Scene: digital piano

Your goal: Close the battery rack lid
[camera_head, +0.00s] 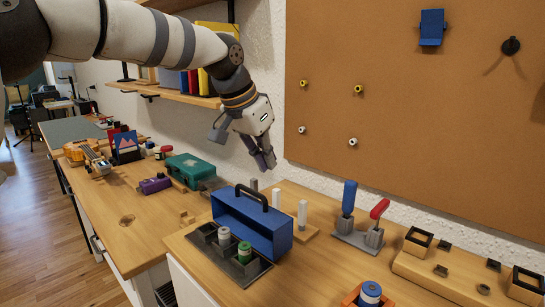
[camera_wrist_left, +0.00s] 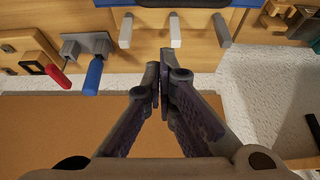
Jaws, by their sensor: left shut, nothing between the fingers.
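The battery rack (camera_head: 209,252) is a dark tray on the wooden bench, holding a white-and-blue cell and a green cell. Its blue lid (camera_head: 270,236) with a black handle (camera_head: 252,195) stands raised at the rack's far side, so the rack is open. In the left wrist view, only a sliver of the lid and its handle (camera_wrist_left: 176,3) shows at the top edge. My left gripper (camera_head: 265,161) is shut and empty, in the air above and behind the lid, close to the wall. Its closed fingers (camera_wrist_left: 163,75) also show in the left wrist view. My right gripper is not in view.
Upright pale posts (camera_head: 302,214) stand just behind the lid. A stand with blue and red-handled tools (camera_head: 357,238) is to the right, and an orange holder (camera_head: 353,298) is in front. A green case (camera_head: 190,168) lies left. The corkboard wall (camera_head: 420,130) is behind.

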